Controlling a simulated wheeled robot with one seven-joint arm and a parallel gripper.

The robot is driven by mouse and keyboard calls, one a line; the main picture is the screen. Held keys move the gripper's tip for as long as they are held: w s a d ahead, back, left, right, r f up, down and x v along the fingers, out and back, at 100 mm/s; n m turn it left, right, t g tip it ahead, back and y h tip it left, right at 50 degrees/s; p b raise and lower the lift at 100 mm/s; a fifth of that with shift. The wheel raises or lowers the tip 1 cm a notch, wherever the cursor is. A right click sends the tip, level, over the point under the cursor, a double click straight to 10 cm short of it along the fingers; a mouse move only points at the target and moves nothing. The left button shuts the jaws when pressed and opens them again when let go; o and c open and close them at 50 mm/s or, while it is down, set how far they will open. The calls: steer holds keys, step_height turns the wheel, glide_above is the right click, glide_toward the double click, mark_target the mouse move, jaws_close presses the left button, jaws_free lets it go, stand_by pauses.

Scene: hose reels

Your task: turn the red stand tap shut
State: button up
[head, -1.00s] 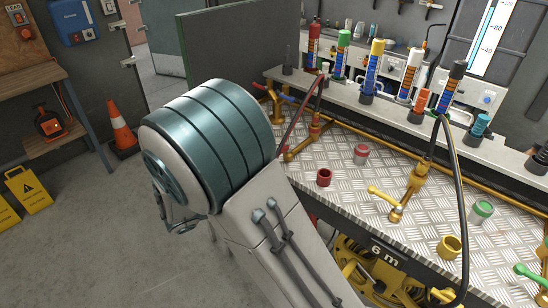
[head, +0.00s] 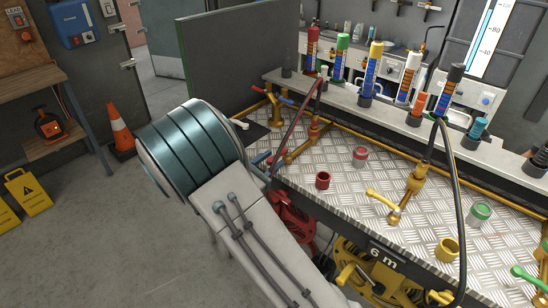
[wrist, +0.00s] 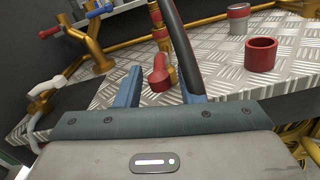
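The red stand tap is a brass post (head: 314,130) with a dark, red-edged hose (head: 301,120) on it, at the left part of the bench. Its red lever (wrist: 160,73) shows in the wrist view, its rounded end facing me. My gripper (wrist: 160,88) is open, with its two blue-grey fingers apart. The lever end appears between the fingers in that view, with no clear contact. The hose passes close by the right finger. In the head view my arm partly hides the gripper, and only bits of the fingers show at the bench's front edge.
A red cup (head: 323,180) and a grey-red can (head: 360,156) stand to the right. A brass tap with red and blue handles (wrist: 92,40) and a white tap (wrist: 42,100) stand to the left. Red (head: 293,215) and yellow reels sit under the bench.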

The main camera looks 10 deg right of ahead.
steer(key=shift+x, duration=0.95)
steer(key=shift+c, duration=0.3)
jaws_close()
